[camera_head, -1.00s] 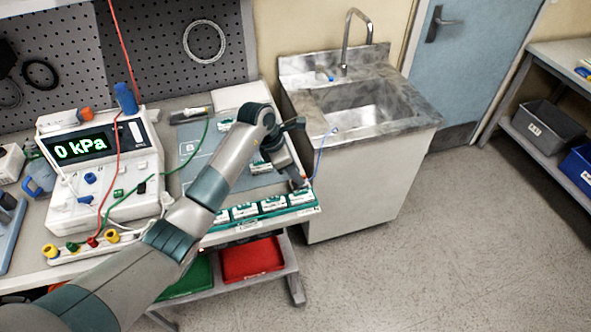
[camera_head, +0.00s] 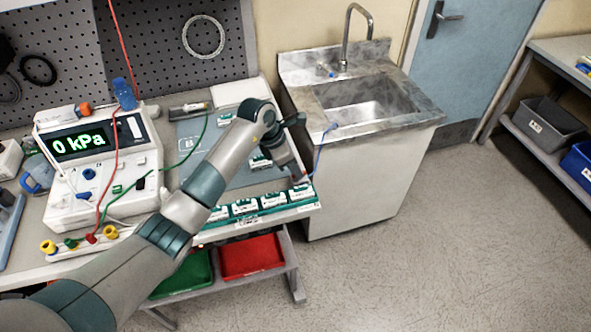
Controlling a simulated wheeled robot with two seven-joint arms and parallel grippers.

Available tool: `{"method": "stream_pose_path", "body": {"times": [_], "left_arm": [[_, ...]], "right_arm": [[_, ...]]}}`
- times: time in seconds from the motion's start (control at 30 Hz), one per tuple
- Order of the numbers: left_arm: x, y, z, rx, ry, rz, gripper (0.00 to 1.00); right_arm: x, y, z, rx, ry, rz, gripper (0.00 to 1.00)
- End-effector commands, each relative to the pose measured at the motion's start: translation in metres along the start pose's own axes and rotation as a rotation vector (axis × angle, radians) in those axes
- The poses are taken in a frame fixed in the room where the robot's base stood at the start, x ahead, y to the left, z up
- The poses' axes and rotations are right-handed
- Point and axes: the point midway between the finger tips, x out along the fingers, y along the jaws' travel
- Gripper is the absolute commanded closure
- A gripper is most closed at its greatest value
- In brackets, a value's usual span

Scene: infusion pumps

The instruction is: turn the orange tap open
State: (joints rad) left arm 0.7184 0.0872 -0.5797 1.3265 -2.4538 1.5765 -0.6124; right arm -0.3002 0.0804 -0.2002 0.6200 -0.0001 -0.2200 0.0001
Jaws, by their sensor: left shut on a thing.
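An orange part (camera_head: 85,109), perhaps the orange tap, sits on top of the white pump unit (camera_head: 132,157) at the left. It is too small to tell how it is turned. My left gripper (camera_head: 300,181) points down at the right front corner of the bench, far to the right of the orange part. It is shut on a thin blue lead (camera_head: 319,152), which rises from the fingers to a blue end near the sink. The fingertips are small and partly hidden by my wrist. My right gripper is not in view.
Red and green leads run from the pump. A row of white-and-green packs (camera_head: 245,207) lines the bench front. A red tray (camera_head: 252,256) and a green tray (camera_head: 190,275) stand below. A metal sink (camera_head: 365,112) stands to the right.

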Motion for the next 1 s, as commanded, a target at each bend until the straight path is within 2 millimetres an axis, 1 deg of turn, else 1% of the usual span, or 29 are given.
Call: {"method": "stream_pose_path", "body": {"times": [0.03,0.3,0.57,1.0], "left_arm": [[0.003,0.001,-0.003,-0.009,0.002,0.009,1.0],[0.004,0.0,-0.003,-0.114,0.001,0.054,1.0],[0.003,-0.003,-0.001,-0.271,0.0,0.115,1.0],[0.004,-0.007,0.002,-0.615,-0.001,0.258,1.0]], "right_arm": [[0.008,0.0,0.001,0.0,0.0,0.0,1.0],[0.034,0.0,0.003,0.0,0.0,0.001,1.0],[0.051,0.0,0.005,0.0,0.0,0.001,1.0],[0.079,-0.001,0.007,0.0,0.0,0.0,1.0]]}}
